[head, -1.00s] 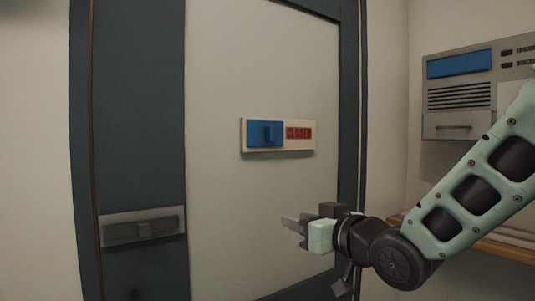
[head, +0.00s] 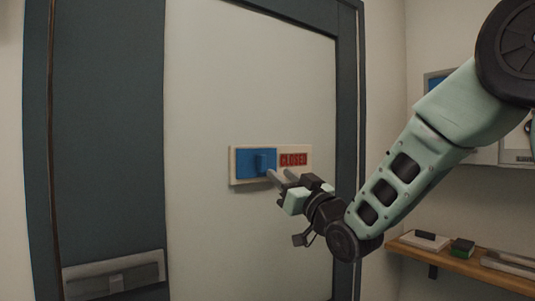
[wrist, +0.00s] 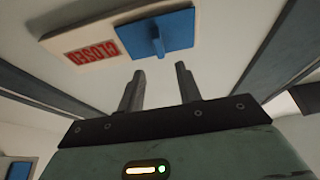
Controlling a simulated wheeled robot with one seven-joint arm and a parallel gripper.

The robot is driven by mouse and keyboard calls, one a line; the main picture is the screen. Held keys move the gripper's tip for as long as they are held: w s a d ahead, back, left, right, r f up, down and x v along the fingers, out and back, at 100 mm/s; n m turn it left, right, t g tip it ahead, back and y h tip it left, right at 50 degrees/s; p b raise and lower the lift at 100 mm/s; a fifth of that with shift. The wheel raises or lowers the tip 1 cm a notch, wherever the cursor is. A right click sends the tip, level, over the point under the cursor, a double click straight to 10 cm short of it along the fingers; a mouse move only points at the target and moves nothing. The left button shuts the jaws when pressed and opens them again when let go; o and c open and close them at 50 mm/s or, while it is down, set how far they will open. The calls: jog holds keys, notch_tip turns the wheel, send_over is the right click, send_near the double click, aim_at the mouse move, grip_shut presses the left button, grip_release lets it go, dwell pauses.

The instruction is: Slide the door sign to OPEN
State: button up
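The door sign (head: 235,167) is a pale plate on the light door panel. A blue slider (head: 250,164) with a raised tab covers its left part in the head view, and red CLOSED lettering (head: 293,159) shows on the right. The sign also shows in the wrist view (wrist: 70,25), with the blue slider (wrist: 175,40) and its tab beyond the fingers. My gripper (head: 281,176) is just below and right of the tab. In the wrist view its two fingers (wrist: 160,82) are apart with nothing between them. The tab appears ahead of the gap, not between the fingers.
A grey door handle plate (head: 88,281) is low on the dark door strip at left. A wooden shelf (head: 455,262) with small items stands at right, below a grey wall unit (head: 483,153). The door surface around the sign is clear.

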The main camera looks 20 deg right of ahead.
aim_at(265, 161)
jog(key=p+x, duration=0.3)
jog(key=x, duration=0.4)
jog(key=shift+w, duration=0.1)
grip_shut()
